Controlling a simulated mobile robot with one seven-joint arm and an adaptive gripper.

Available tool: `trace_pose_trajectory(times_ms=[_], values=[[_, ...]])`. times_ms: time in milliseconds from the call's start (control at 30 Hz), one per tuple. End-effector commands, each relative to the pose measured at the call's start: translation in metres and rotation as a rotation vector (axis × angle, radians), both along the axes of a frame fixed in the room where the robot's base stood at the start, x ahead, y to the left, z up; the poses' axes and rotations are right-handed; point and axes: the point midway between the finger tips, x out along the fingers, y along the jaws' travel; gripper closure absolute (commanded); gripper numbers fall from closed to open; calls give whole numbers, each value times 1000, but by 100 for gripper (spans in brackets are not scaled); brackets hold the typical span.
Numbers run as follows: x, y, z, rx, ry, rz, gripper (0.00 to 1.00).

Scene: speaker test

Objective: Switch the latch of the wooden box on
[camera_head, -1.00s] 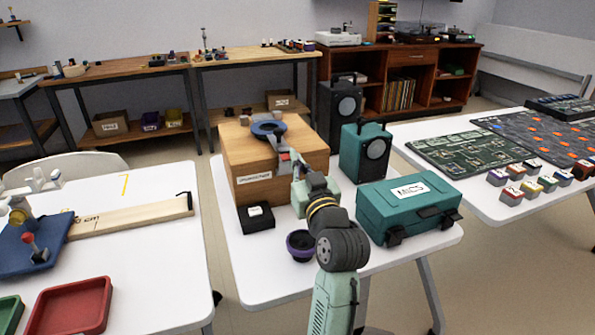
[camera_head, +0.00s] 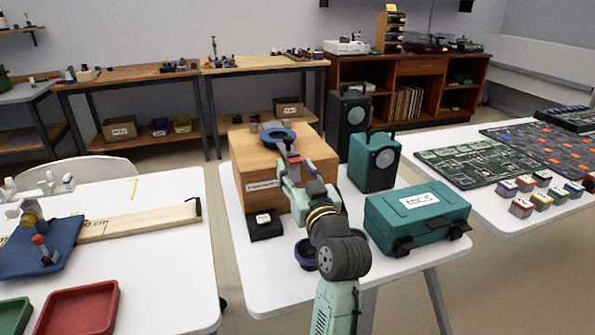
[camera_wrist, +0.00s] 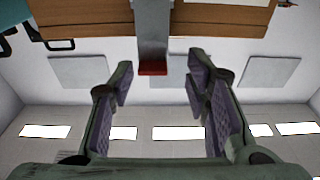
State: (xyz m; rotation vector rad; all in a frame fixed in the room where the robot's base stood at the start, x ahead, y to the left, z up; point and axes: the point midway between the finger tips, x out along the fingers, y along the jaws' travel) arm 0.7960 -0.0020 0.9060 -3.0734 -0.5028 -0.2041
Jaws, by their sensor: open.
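The wooden box (camera_head: 240,170) stands on the white table, with a blue ring (camera_head: 277,137) on its top. A grey lever, which looks like the latch (camera_head: 291,148), shows at the front of the box top. In the wrist view the latch (camera_wrist: 152,35) comes from the wooden face and ends in a red tip. My gripper (camera_wrist: 160,78) is open, with one finger on each side of the red tip and visible gaps beside it. In the head view my gripper (camera_head: 290,172) is at the box front, and my arm hides part of that face.
A black box (camera_head: 264,228) and a purple cup (camera_head: 305,254) sit in front of the wooden box. A teal case (camera_head: 418,217) and a teal speaker (camera_head: 374,160) stand to the right. The white table (camera_head: 262,285) has bare space at its front left.

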Motion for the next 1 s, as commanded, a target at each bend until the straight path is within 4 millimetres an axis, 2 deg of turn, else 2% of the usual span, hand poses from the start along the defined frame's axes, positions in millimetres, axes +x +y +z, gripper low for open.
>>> trace_pose_trajectory(times_ms=[333, 700, 833, 1000], values=[[-5, -6, -1, 1, 0, -9, 55], [-58, -22, -9, 1, 1, -7, 55], [-68, -25, -10, -1, 1, -6, 55], [-71, -25, -10, 0, 1, -4, 55]])
